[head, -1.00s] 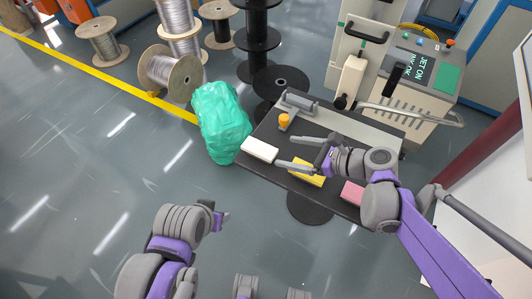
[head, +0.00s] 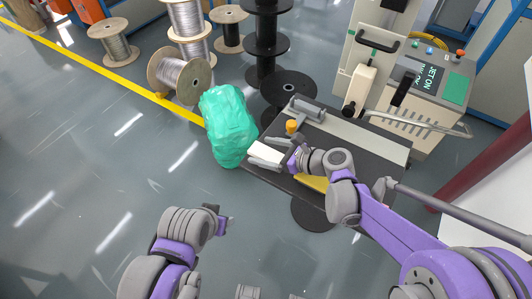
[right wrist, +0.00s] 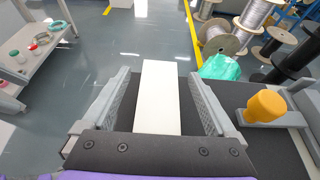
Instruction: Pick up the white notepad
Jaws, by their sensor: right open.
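The white notepad (head: 266,152) lies at the left end of the dark table (head: 352,144). In the right wrist view the notepad (right wrist: 157,98) is a long white block running between the two fingers. My right gripper (head: 266,153) is open, with one finger on each side of the notepad; small gaps show between fingers and notepad in the right wrist view (right wrist: 158,100). I cannot tell how high the fingers are above the table. My left gripper (head: 226,226) is low in the head view, away from the table, and its jaws are too small to judge.
A yellow notepad (head: 313,182) lies partly under my right arm. An orange-yellow knob (head: 291,126) and a grey fixture (head: 306,108) stand behind the notepad. A green wrapped bundle (head: 228,125) stands beside the table's left edge. A machine (head: 420,90) stands at the back right.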

